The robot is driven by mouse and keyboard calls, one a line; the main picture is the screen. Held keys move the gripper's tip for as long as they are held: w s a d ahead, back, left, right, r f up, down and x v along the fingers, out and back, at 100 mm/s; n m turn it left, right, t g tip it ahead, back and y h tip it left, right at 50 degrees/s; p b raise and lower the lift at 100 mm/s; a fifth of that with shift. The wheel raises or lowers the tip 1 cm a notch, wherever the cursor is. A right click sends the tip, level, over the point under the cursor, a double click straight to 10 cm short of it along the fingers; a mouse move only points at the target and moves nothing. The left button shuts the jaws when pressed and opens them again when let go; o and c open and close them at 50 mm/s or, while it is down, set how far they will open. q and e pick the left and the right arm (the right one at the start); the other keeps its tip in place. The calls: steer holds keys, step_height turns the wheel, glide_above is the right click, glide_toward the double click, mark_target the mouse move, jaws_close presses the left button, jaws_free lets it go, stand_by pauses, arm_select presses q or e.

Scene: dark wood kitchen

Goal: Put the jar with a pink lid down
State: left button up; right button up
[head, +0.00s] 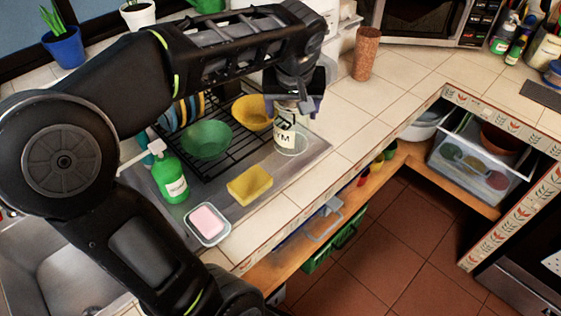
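A clear glass jar (285,135) with a pale label and dark letters is upright at the right edge of the metal drainboard. My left gripper (294,106) points down from above, with its fingers around the jar's top, and appears shut on it. The lid is hidden by the gripper, so I cannot see its colour. I cannot tell whether the jar's base touches the surface below. My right gripper is not in view.
A yellow bowl (254,112) and green bowl (206,140) stand on the rack left of the jar. A yellow sponge (250,184), soap dish (208,225) and green bottle (172,179) are nearer. A brown cup (366,54) stands behind. Tiled counter (345,115) to the right is clear.

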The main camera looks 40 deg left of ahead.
mark_target(291, 140)
arm_select(q)
step_height(291, 140, down, 5)
steer(key=shift+f, duration=0.1)
stand_by(0.3)
steer(key=shift+f+p, duration=0.3)
steer(key=shift+f, duration=1.45)
steer(key=shift+f, duration=0.2)
steer(key=o, duration=1.9)
